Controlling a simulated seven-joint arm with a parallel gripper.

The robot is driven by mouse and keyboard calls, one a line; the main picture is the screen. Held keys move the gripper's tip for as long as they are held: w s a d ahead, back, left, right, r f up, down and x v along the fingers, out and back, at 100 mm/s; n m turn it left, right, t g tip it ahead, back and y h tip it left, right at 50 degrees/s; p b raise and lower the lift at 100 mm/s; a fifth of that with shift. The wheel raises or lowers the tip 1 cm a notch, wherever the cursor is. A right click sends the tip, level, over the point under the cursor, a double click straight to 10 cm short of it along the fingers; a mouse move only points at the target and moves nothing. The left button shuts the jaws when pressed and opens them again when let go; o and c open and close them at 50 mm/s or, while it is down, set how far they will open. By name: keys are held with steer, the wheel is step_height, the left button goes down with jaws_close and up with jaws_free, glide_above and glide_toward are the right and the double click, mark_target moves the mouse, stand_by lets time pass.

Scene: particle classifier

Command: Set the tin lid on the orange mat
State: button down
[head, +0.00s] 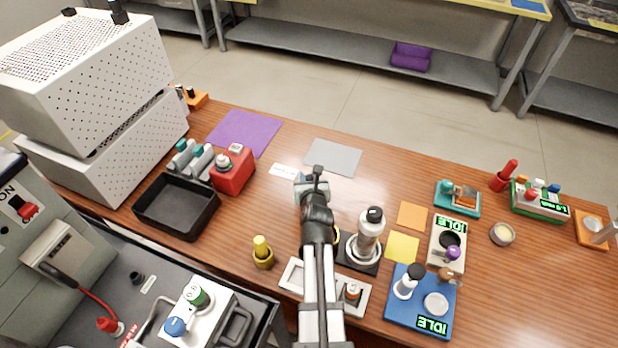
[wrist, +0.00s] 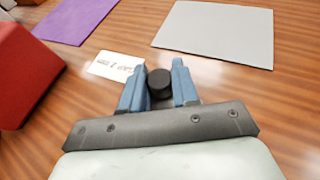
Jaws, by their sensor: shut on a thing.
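The orange mat (head: 412,216) is a small flat square on the wooden table, right of my gripper, and its top looks bare. My gripper (head: 312,187) is over the middle of the table, short of the grey mat. In the wrist view my gripper (wrist: 159,88) has its two blue fingers shut on a small black round piece (wrist: 160,84). I cannot tell whether this piece is the tin lid or part of it. A small round tin (head: 502,234) with pale contents stands open at the right. No separate lid can be clearly made out.
The grey mat (head: 333,157) and a white label card (head: 286,171) lie beyond my gripper. The yellow mat (head: 402,247) and an idle-marked device (head: 446,246) border the orange mat. A red box (head: 233,172) is left.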

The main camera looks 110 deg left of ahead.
steer(key=c, duration=0.8)
jaws_free()
steer(key=shift+f, duration=0.1)
steer(key=v, duration=1.3)
steer(key=shift+a+r, duration=0.15)
steer(key=shift+r, duration=0.1)
steer(key=shift+o, duration=1.3)
steer(key=shift+w+d+r, duration=0.2)
steer(key=shift+d, duration=0.1)
steer(key=o, duration=0.4)
